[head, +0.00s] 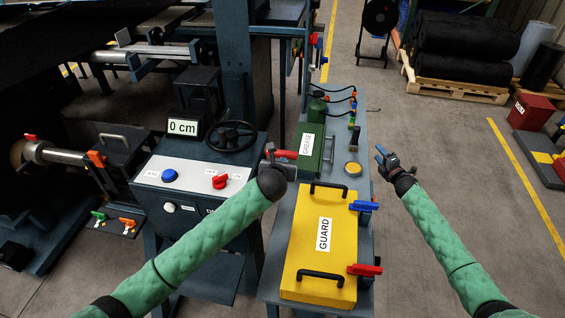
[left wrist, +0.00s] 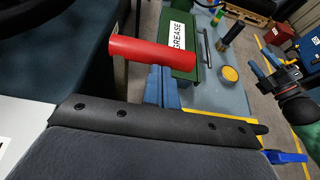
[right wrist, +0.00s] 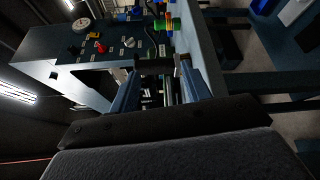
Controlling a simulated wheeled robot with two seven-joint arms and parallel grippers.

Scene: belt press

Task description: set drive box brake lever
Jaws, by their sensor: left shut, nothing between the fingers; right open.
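A red lever handle (head: 287,154) stands out beside the control console, next to the green grease box. In the left wrist view the red handle (left wrist: 150,52) is large and slants across the top of the fingers. My left gripper (head: 270,152) is shut and empty, its blue fingertips (left wrist: 162,70) right at the handle's underside; I cannot tell whether they touch it. The lever's base is hidden. My right gripper (head: 381,152) is open and empty in the air right of the bench; its fingers also show in the right wrist view (right wrist: 160,76).
The console (head: 200,200) carries a black handwheel (head: 232,136), a blue button, a red knob and a "0 cm" display (head: 183,127). The bench holds the green grease box (head: 312,150) and a yellow guard (head: 320,245) with blue and red levers at its right.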

